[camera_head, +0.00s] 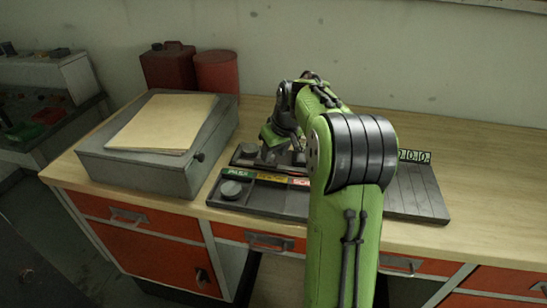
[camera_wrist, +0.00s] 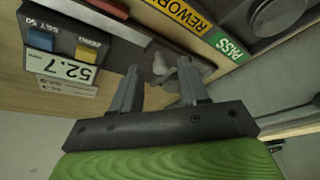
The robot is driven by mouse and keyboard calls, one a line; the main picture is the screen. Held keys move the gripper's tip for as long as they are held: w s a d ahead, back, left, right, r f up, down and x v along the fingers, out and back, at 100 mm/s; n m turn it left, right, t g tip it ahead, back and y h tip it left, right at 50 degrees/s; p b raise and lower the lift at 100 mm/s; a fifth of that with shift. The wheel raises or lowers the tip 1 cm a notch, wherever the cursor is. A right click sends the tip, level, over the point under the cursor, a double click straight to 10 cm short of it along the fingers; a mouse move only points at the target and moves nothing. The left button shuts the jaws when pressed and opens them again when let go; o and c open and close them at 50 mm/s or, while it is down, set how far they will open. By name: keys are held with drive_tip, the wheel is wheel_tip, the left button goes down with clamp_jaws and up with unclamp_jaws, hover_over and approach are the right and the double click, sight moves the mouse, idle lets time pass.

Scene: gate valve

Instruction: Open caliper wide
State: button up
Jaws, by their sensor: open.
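In the wrist view, a digital readout (camera_wrist: 62,64) with blue and yellow buttons shows upside down at the left; its digits look like 52.7. A grey bar (camera_wrist: 105,30) runs beside it, and small pale grey parts (camera_wrist: 162,66) show beyond and between my fingers. They look like parts of the caliper, but I cannot tell its jaws clearly. My gripper (camera_wrist: 160,80) is open, with its two fingers apart and nothing clearly held. In the head view my gripper (camera_head: 272,140) is low over the dark tray, and my arm hides much of the caliper area.
A dark tray (camera_head: 262,200) carries PASS (camera_wrist: 232,46) and REWORK (camera_wrist: 188,12) labels. A grey box (camera_head: 165,170) with papers (camera_head: 162,125) stands left, red containers (camera_head: 168,66) behind. A ribbed grey plate (camera_head: 415,195) and a digit display (camera_head: 415,156) are right. The right bench top is bare.

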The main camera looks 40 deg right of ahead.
drive_tip(key=shift+w+f, duration=0.15)
drive_tip(key=shift+f, duration=0.25)
clamp_jaws()
drive_tip(key=shift+r, duration=0.1)
drive_tip(key=shift+s+d, duration=0.7)
drive_tip(key=shift+s, duration=0.1)
unclamp_jaws()
drive_tip(key=shift+w, duration=0.1)
